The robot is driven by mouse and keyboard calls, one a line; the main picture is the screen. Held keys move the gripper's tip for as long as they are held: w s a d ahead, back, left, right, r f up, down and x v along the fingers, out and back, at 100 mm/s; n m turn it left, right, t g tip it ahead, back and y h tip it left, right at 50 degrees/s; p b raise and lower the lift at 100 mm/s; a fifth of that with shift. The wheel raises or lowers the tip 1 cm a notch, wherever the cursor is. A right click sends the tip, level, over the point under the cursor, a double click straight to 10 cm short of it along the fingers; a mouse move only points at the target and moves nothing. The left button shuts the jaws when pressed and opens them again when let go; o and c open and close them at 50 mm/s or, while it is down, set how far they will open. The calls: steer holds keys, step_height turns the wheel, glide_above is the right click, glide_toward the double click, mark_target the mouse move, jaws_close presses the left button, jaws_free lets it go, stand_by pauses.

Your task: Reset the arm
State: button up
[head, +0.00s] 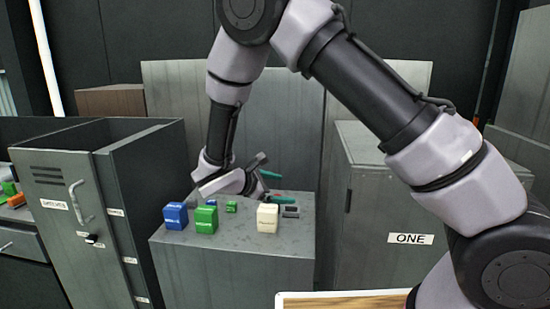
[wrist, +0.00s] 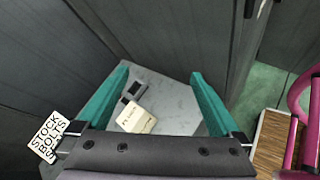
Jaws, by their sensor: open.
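My gripper (head: 276,185) hangs low over the rear of a grey metal cabinet top (head: 235,240). Its two teal fingers show spread apart in the wrist view (wrist: 159,72), with nothing held between them. A cream block (head: 267,217) sits on the cabinet top; it also shows in the wrist view (wrist: 136,118), lying beyond the fingers. A blue block (head: 175,216), a green block (head: 206,219) and a smaller green block (head: 231,207) stand to its left. Small dark grey pieces (head: 290,212) lie to its right. My arm arches over from the right.
A tall locker-like cabinet (head: 60,215) with a handle stands at left. A cabinet labelled ONE (head: 410,239) stands at right. Grey panels (head: 175,95) rise behind. A wooden-topped surface (head: 340,299) is at the bottom. A pink tubular object (wrist: 300,110) shows at the wrist view's right.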

steer(key=s+d+r+m+g+y, duration=0.1)
steer(key=d+r+m+g, duration=0.1)
steer(key=d+r+m, duration=0.2)
steer(key=s+d+r+m+g+y, duration=0.2)
steer(key=d+r+m, duration=0.2)
steer(key=d+r, duration=0.1)
steer(key=s+d+r+m+g+y, duration=0.2)
steer(key=d+r+m, duration=0.1)
steer(key=d+r, duration=0.2)
steer(key=shift+s+d+m+g, duration=0.25)
steer(key=shift+d+m+g, duration=0.15)
steer(key=shift+d, duration=0.7)
steer(key=s+d+r+m+t+y, duration=0.2)
steer(key=s+d+r+m+y, duration=0.1)
steer(key=s+r+m, duration=0.3)
steer(key=s+d+r+m+t+y, duration=0.3)
steer(key=s+d+r+m+y, duration=0.1)
steer(key=s+r+m, duration=0.2)
step_height(320, 180, up, 2)
steer(key=shift+s+m+t, duration=0.3)
steer(key=shift+s, duration=0.15)
